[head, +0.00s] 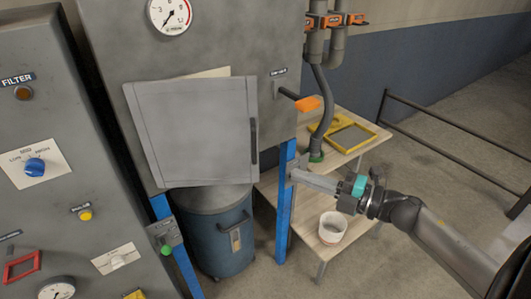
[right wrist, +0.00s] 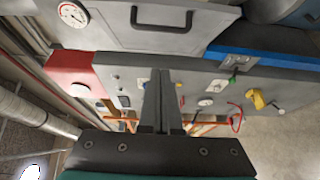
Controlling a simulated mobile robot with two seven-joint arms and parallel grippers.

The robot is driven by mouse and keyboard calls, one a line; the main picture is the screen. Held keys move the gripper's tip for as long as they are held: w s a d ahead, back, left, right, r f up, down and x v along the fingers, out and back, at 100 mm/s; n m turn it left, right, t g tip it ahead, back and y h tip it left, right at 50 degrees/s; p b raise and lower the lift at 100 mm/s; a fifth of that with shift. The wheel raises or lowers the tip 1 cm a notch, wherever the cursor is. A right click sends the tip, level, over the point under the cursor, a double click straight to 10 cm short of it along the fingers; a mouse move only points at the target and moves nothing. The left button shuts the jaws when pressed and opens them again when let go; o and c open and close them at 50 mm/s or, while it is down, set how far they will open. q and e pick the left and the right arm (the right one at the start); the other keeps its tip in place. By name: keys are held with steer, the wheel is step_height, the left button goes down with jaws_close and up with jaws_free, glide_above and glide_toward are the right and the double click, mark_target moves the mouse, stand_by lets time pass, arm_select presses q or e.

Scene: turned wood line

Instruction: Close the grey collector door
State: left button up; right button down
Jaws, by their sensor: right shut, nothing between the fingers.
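The grey collector door (head: 195,130) is a square panel with a dark vertical handle (head: 254,142) at its right edge. It stands out at an angle from the grey collector cabinet (head: 225,35), so it looks partly open. A grey panel with a dark handle, which looks like the door (right wrist: 150,35), shows at the top of the right wrist view. My right gripper (head: 294,174) is shut and empty. It is right of and below the door, near the blue post, apart from the handle. It also shows in the right wrist view (right wrist: 161,75). My left gripper is not in view.
A blue drum (head: 225,242) stands under the cabinet. A blue post (head: 284,205) is beside my right fingertips. A grey control cabinet (head: 60,120) is at left.

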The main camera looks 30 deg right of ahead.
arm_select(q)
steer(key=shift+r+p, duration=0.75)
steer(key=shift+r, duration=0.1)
arm_select(e)
steer(key=w+a, duration=0.3)
steer(key=w, duration=0.7)
steer(key=shift+w+a, duration=0.35)
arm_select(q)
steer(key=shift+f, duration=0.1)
arm_select(e)
steer(key=shift+d+f, duration=0.1)
